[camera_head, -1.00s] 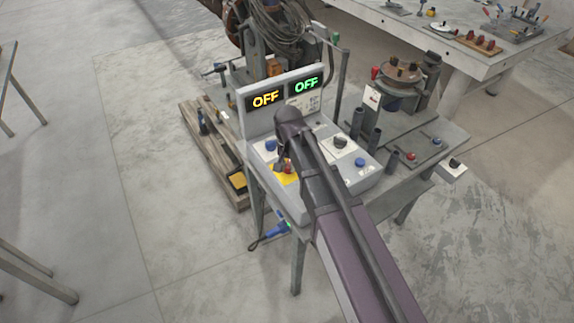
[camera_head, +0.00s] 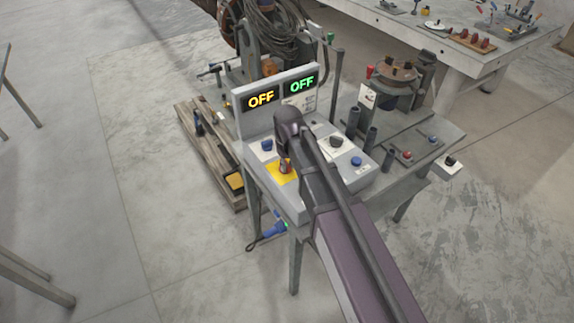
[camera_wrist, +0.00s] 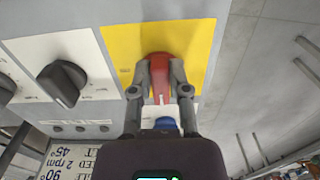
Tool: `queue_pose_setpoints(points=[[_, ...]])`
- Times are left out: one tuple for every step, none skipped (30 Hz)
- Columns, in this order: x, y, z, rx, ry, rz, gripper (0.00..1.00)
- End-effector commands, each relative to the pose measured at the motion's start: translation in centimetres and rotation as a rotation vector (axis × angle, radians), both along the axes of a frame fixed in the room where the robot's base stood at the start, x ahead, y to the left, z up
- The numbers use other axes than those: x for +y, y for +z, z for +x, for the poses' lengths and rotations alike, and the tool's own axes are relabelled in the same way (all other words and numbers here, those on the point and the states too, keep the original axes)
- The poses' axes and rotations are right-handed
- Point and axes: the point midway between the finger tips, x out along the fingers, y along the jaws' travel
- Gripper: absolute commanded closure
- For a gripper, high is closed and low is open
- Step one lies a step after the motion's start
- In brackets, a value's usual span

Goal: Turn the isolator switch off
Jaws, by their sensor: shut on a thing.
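The isolator switch is a red rotary handle on a yellow plate (camera_wrist: 122,45), with a white line running down it in the wrist view. The red handle (camera_wrist: 159,66) sits between the fingertips of my gripper (camera_wrist: 160,78), which is shut on it from both sides. In the head view the yellow plate (camera_head: 273,168) is at the front left of the grey control box (camera_head: 292,205). My gripper (camera_head: 285,160) comes down over the handle there and hides most of it. Small print by the handle is unreadable.
The box's back panel shows a yellow OFF display (camera_head: 261,99) and a green OFF display (camera_head: 301,85). A black rotary knob (camera_wrist: 62,83) and a blue button (camera_wrist: 165,124) are close by. A bench (camera_head: 425,150) with posts stands right.

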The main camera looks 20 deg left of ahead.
Motion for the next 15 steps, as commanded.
queue_pose_setpoints(points=[[-0.07, -0.03, -0.06, 0.001, 0.012, -0.002, 1.0], [-0.07, -0.03, -0.05, 0.001, 0.018, -0.002, 1.0], [-0.08, -0.03, -0.04, 0.001, 0.025, -0.002, 1.0], [-0.09, -0.03, -0.04, 0.001, 0.029, -0.002, 1.0], [-0.09, -0.03, -0.04, 0.001, 0.032, -0.002, 1.0], [-0.1, -0.03, -0.04, 0.001, 0.035, -0.002, 1.0], [-0.1, -0.03, -0.04, 0.001, 0.036, -0.002, 1.0], [-0.1, -0.03, -0.04, 0.001, 0.037, -0.002, 1.0], [-0.1, -0.03, -0.04, 0.001, 0.037, -0.002, 1.0], [-0.1, -0.03, -0.04, 0.001, 0.037, -0.002, 1.0], [-0.1, -0.03, -0.04, 0.001, 0.037, -0.002, 1.0], [-0.1, -0.03, -0.04, 0.001, 0.037, -0.002, 1.0], [-0.11, -0.03, -0.03, 0.001, 0.037, -0.002, 1.0], [-0.11, -0.03, -0.03, 0.001, 0.037, -0.002, 1.0], [-0.11, -0.03, -0.03, 0.001, 0.036, -0.002, 1.0]])
